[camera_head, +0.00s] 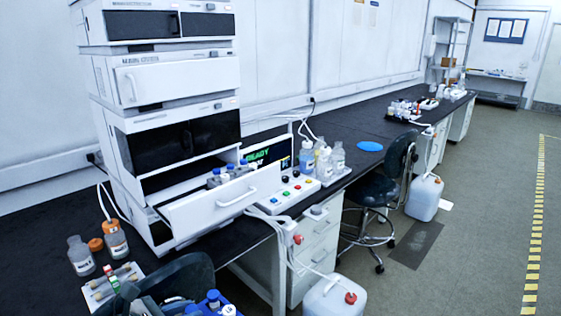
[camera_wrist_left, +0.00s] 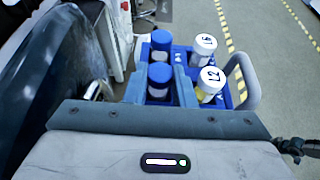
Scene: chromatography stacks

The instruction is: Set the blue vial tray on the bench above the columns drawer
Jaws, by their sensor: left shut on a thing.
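The blue vial tray (camera_wrist_left: 228,98) fills the middle of the left wrist view, with blue-capped vials (camera_wrist_left: 160,75) and white-capped vials (camera_wrist_left: 211,83) standing in it. In the head view the tray (camera_head: 236,300) shows only partly at the bottom edge, in front of the bench. I cannot read which drawer is for columns.
A dark chair (camera_head: 160,283) stands close by the tray, another chair (camera_head: 372,190) farther along. White jugs (camera_head: 335,296) stand on the floor.

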